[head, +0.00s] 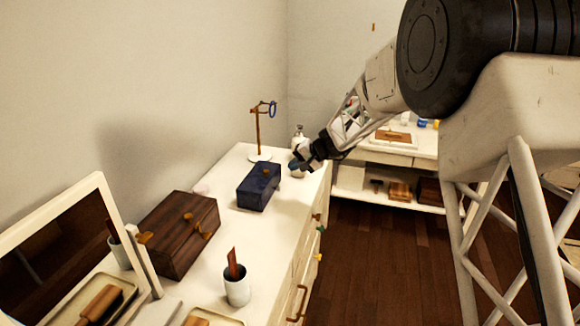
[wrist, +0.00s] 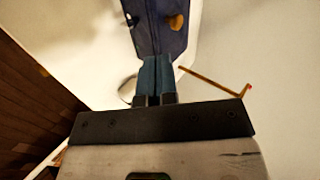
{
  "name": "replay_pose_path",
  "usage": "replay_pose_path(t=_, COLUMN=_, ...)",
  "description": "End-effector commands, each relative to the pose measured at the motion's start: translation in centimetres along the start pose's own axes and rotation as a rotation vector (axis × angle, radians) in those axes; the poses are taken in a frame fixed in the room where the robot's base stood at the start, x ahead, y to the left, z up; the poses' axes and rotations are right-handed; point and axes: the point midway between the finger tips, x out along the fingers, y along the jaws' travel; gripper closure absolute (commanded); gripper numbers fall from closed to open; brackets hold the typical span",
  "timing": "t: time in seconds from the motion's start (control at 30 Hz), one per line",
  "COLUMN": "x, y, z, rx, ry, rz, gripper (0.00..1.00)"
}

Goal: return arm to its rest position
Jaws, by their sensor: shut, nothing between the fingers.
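My arm reaches from the upper right over the white dresser in the head view. My gripper (head: 294,165) is at the dresser's far right part, just right of a dark blue box (head: 259,187) and in front of a pale bottle (head: 299,137). In the wrist view the two blue-grey fingers of my gripper (wrist: 155,76) are together, with nothing between them. The blue box (wrist: 150,28) with a gold knob lies beyond the fingertips there. I cannot tell the exact gap between fingertips and box.
The white dresser (head: 277,225) also bears a stand with a blue ring (head: 258,135), a brown wooden box (head: 178,235), a white cup (head: 237,290) and a framed mirror (head: 62,235). A low white shelf unit (head: 350,179) stands behind. Wooden floor (head: 385,265) is open at right.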

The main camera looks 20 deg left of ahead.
Motion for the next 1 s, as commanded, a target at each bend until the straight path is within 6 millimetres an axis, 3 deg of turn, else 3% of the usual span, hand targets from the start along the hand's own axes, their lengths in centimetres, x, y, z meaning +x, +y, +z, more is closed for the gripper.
replay_pose_path(t=0.3, x=-0.1, y=0.0, z=0.0, rx=-0.001, ry=0.000, rz=0.001, gripper=1.00)
replay_pose_path(t=0.47, x=-1.2, y=-0.1, z=0.4, rx=-0.004, ry=0.002, rz=0.010, gripper=1.00)
replay_pose_path(t=0.67, x=-4.8, y=-0.2, z=2.2, rx=-0.013, ry=0.002, rz=0.049, gripper=1.00)
replay_pose_path(t=1.0, x=-14.5, y=0.4, z=8.2, rx=-0.034, ry=0.009, rz=0.168, gripper=1.00)
